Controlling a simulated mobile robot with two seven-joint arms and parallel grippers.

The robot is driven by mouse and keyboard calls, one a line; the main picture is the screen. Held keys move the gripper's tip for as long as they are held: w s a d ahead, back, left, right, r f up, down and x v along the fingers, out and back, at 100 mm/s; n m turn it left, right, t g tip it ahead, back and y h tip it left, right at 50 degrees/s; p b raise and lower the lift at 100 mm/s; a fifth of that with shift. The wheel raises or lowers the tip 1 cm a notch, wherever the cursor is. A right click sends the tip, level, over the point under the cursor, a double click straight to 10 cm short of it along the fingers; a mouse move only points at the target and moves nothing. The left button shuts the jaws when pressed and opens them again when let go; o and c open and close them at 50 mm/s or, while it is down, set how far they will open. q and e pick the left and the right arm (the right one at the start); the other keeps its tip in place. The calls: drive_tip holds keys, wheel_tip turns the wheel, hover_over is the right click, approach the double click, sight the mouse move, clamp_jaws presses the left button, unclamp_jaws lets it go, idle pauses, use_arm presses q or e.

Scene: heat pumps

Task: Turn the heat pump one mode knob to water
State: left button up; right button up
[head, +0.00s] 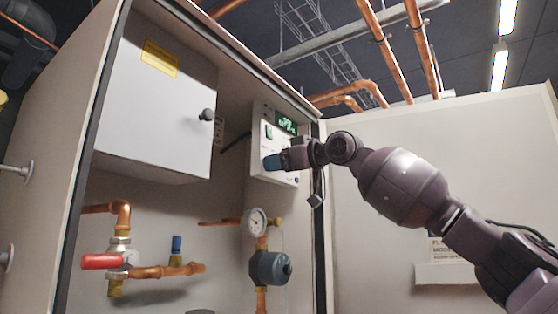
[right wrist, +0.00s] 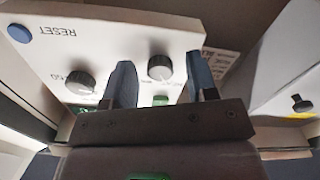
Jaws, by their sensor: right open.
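The white control panel (head: 262,113) with a green display (head: 286,125) is inside the cabinet in the head view. My right gripper (head: 272,162) is in front of its lower part and hides the knobs there. In the right wrist view the panel (right wrist: 115,40) appears turned over. My right gripper (right wrist: 159,62) is open, its two dark fingers either side of a round grey knob (right wrist: 160,68). I cannot tell whether they touch it. A second knob (right wrist: 80,82) lies left of the fingers, its label partly hidden. I cannot read which is the mode knob. My left gripper is not in view.
A blue button (right wrist: 18,33) marked RESET is at the panel's corner. A grey box (head: 150,110) with a black handle is left of the panel. Below are a gauge (head: 255,222), copper pipes (head: 160,271) and a red valve lever (head: 102,262).

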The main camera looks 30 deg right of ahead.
drive_tip(key=shift+c, duration=0.2)
drive_tip(key=c, duration=0.9)
drive_tip(key=shift+m, duration=0.3)
drive_tip(key=shift+m+p, duration=0.5)
drive_tip(key=shift+m, duration=5.1)
drive_tip(key=shift+r, duration=0.1)
